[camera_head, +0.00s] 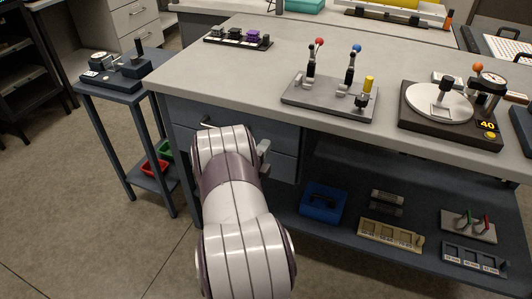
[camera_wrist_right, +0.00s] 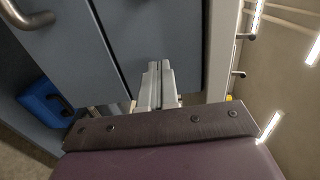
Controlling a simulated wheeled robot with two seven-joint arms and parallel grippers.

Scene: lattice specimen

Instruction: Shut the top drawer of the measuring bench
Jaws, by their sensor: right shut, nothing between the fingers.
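The measuring bench (camera_head: 215,70) has a pale top and blue-grey drawers under its left part. The top drawer (camera_head: 284,133) is partly hidden behind my right arm; a handle (camera_head: 207,123) shows left of the arm. How far the drawer stands out is hard to tell. My right gripper (camera_head: 264,152) is at the drawer fronts, its fingers shut and empty. In the right wrist view, the closed fingers (camera_wrist_right: 155,72) point at the top drawer's front (camera_wrist_right: 152,30); I cannot tell whether they touch it. A lower panel with a handle (camera_wrist_right: 32,18) is beside it. My left gripper is not in view.
On the bench stand a lever fixture (camera_head: 325,100) and a round dial plate (camera_head: 438,103). The lower shelf holds a blue bin (camera_head: 323,202) and a beige tray (camera_head: 390,235). A small side table (camera_head: 118,92) stands at left. The floor in front is clear.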

